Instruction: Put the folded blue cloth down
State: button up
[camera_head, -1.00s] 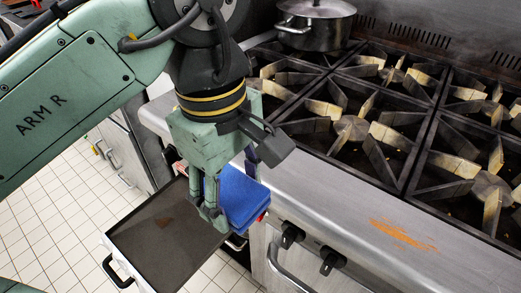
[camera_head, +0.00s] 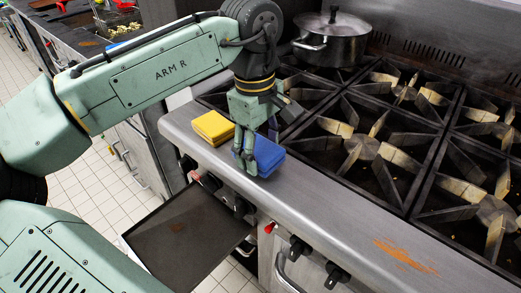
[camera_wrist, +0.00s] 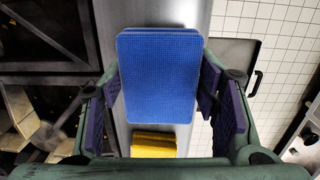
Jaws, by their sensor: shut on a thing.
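The folded blue cloth (camera_head: 266,155) is held between the fingers of my gripper (camera_head: 247,160), over the steel front ledge of the stove (camera_head: 340,205). It also shows in the wrist view (camera_wrist: 158,75), flat and squared, with the purple finger pads on both sides. My gripper (camera_wrist: 160,108) is shut on it. I cannot tell whether the cloth touches the ledge. A folded yellow cloth (camera_head: 212,127) lies on the ledge just left of it, and shows below it in the wrist view (camera_wrist: 153,145).
A dark tray-like drawer (camera_head: 190,240) juts out below the ledge. Burner grates (camera_head: 365,145) fill the stovetop behind, with a lidded pot (camera_head: 332,38) at the back. An orange spill (camera_head: 405,255) marks the ledge at right; the ledge between is clear.

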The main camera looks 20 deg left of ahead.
jog(key=shift+f, duration=0.85)
jog(key=shift+f, duration=0.2)
jog(key=o, duration=1.6)
jog(key=shift+c, duration=0.2)
jog(key=shift+r, duration=0.1)
